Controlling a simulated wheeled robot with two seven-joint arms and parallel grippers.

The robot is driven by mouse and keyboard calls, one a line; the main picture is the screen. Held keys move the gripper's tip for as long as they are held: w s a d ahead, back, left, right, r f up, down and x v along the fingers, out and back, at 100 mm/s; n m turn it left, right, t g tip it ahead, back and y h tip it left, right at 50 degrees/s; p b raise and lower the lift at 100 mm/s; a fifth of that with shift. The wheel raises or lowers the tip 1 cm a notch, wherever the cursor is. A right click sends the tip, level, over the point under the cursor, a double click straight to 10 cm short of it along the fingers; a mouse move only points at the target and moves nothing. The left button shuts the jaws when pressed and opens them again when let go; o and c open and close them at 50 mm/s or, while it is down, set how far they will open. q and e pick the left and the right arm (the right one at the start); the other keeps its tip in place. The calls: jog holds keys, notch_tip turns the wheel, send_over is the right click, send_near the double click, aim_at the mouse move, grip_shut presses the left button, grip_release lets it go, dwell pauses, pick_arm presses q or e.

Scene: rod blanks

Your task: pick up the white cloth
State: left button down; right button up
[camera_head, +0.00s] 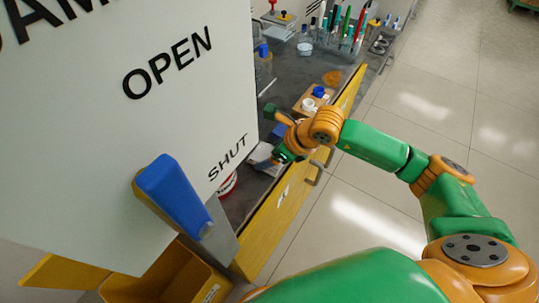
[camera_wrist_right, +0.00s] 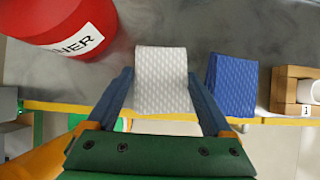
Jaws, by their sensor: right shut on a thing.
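The white cloth (camera_wrist_right: 162,75), a textured pad, lies between the two fingers of my right gripper (camera_wrist_right: 160,88) in the right wrist view. The gripper is shut on it, one finger along each side. In the head view my right gripper (camera_head: 281,152) is over the dark worktop near its yellow front edge, and part of the white cloth (camera_head: 261,154) shows beside it. I cannot tell whether the cloth is clear of the worktop. My left gripper is not in view.
A blue cloth (camera_wrist_right: 232,85) lies just right of the gripper. A red container (camera_wrist_right: 60,25) stands at upper left. A wooden block (camera_wrist_right: 290,90) with a white cup is at right. A large white panel (camera_head: 120,130) with a blue handle (camera_head: 172,190) hides the worktop's left side.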

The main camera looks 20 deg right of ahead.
aim_at(263, 153)
notch_tip(263, 153, up, 3)
jog(key=shift+s, duration=0.15)
jog(key=s+d+r+b, duration=0.2)
jog(key=s+r+b, duration=0.7)
jog(key=s, duration=0.4)
jog(key=shift+s+r, duration=0.2)
jog(key=shift+s, duration=0.1)
